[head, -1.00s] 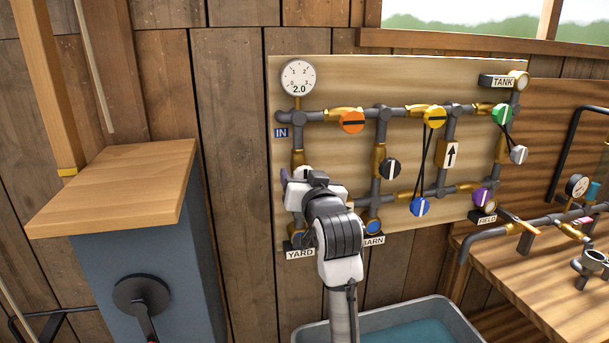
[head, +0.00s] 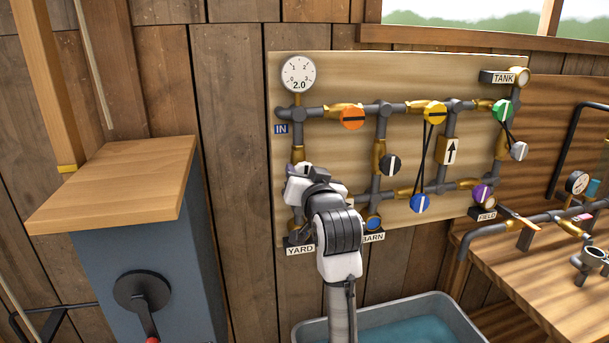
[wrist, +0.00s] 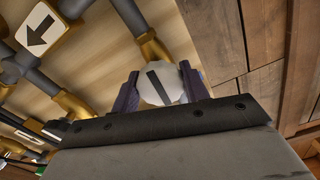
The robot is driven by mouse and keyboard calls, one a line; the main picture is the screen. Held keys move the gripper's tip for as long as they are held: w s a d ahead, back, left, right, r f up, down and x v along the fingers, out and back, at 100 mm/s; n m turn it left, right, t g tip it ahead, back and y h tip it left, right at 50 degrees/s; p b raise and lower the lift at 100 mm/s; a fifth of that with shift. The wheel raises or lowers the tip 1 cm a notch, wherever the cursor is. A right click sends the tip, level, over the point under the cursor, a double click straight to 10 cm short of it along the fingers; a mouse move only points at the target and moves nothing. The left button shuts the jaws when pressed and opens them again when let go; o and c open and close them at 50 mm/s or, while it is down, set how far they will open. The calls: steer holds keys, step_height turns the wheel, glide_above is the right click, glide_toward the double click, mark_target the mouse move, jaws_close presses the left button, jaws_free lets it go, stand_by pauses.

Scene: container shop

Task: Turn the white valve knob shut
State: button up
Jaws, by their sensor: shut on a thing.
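The white valve knob (wrist: 163,86) has a dark bar across its face. In the wrist view the bar lies roughly in line with the brass and grey pipe (wrist: 150,46) behind it. My gripper (wrist: 159,80) is shut on the knob, with one dark finger on each side of it. In the head view my gripper (head: 298,172) is at the left pipe of the board, above the YARD label (head: 300,250), and the knob is hidden behind it.
The board (head: 340,75) carries a gauge (head: 298,74) reading 2.0. Other knobs include orange (head: 352,119), black (head: 390,165), yellow (head: 434,113), blue (head: 420,203) and grey (head: 519,151). A cabinet (head: 125,185) stands left; a water tub (head: 440,299) sits below.

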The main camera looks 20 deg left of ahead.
steer(key=m, duration=0.8)
steer(key=shift+m, duration=0.4)
steer(key=m, duration=0.3)
steer(key=shift+m, duration=0.3)
steer(key=m, duration=0.4)
steer(key=shift+m, duration=0.3)
steer(key=o, duration=1)
